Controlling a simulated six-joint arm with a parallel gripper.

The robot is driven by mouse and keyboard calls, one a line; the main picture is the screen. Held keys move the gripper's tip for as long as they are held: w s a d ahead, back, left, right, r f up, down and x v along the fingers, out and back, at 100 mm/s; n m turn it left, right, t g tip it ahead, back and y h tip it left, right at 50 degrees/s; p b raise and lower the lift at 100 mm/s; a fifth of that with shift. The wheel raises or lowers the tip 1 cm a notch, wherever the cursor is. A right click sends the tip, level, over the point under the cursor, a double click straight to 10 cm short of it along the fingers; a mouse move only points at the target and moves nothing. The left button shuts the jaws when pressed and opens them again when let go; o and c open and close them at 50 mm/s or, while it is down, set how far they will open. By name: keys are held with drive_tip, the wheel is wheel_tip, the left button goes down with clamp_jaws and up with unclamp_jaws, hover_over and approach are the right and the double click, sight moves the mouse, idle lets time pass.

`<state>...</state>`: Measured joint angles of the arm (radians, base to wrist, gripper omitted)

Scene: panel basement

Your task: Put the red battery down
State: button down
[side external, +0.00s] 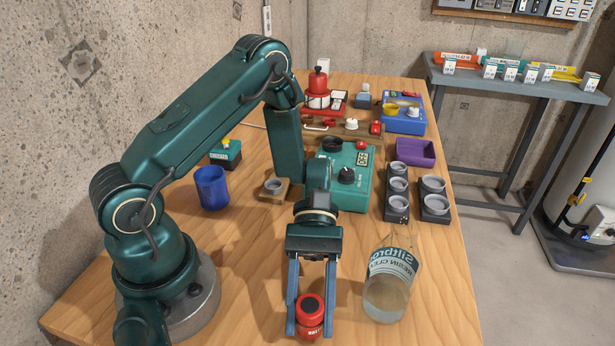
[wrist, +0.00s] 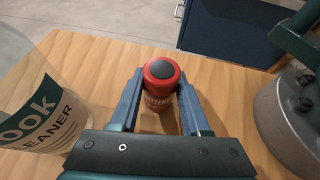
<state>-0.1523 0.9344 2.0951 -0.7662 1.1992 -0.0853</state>
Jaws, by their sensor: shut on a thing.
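The red battery (side external: 310,314) is a short red cylinder with a dark round top and pale lettering on its side. It is upright between the fingers of my gripper (side external: 310,322), near the front of the wooden table. In the wrist view the battery (wrist: 159,82) sits between the two blue-grey fingertips of my gripper (wrist: 160,100), which is shut on it. Its lower part is partly hidden, and I cannot tell whether its base touches the table.
A clear jar with a printed label (side external: 388,285) stands close to the right of my gripper. A blue cup (side external: 211,188), a teal box (side external: 348,178), dark holders with grey rings (side external: 397,205) and a purple tray (side external: 416,153) are farther back. Bare wood (side external: 245,290) lies left of the gripper.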

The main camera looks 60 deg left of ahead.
drive_tip(key=shift+c, duration=1.9)
unclamp_jaws()
